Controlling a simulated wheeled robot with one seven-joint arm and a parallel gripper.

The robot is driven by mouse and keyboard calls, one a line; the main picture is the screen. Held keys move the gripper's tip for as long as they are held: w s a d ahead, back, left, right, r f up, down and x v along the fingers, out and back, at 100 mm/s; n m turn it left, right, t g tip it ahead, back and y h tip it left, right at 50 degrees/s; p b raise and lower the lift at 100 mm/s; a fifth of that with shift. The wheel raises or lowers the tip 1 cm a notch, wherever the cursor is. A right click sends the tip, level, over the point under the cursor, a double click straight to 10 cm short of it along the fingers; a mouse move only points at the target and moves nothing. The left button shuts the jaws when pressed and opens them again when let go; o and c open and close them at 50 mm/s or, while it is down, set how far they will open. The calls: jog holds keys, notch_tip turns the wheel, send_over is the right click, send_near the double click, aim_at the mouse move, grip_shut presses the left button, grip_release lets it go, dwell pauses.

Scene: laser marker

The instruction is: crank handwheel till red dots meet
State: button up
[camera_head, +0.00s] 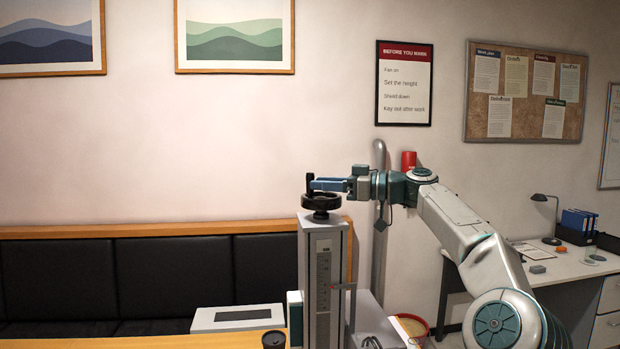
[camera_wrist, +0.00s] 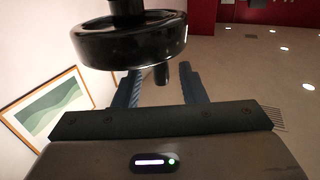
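The black handwheel (camera_head: 321,203) lies flat on top of a grey column, with its crank handle (camera_head: 309,183) standing up at the left side of the rim. My gripper (camera_head: 313,184) reaches in from the right, its blue fingers level with the handle, above the wheel. In the wrist view the handwheel (camera_wrist: 128,42) appears upside down, and the handle (camera_wrist: 161,74) sits between my two fingers (camera_wrist: 160,70). Gaps show on both sides of the handle, so the fingers are open around it. I cannot make out any red dots in either view.
The grey column (camera_head: 321,285) carries a vertical scale strip on its front. A light box with a dark panel (camera_head: 238,318) and a dark cup (camera_head: 274,340) stand at its left. A black bench (camera_head: 170,275) lines the wall, and a desk (camera_head: 570,267) stands at the right.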

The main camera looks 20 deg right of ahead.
aim_at(310, 197)
jog(key=shift+p+x, duration=0.4)
jog(key=shift+x, duration=1.45)
grip_shut()
jog(key=shift+f+b, duration=0.2)
jog(key=shift+b, duration=0.55)
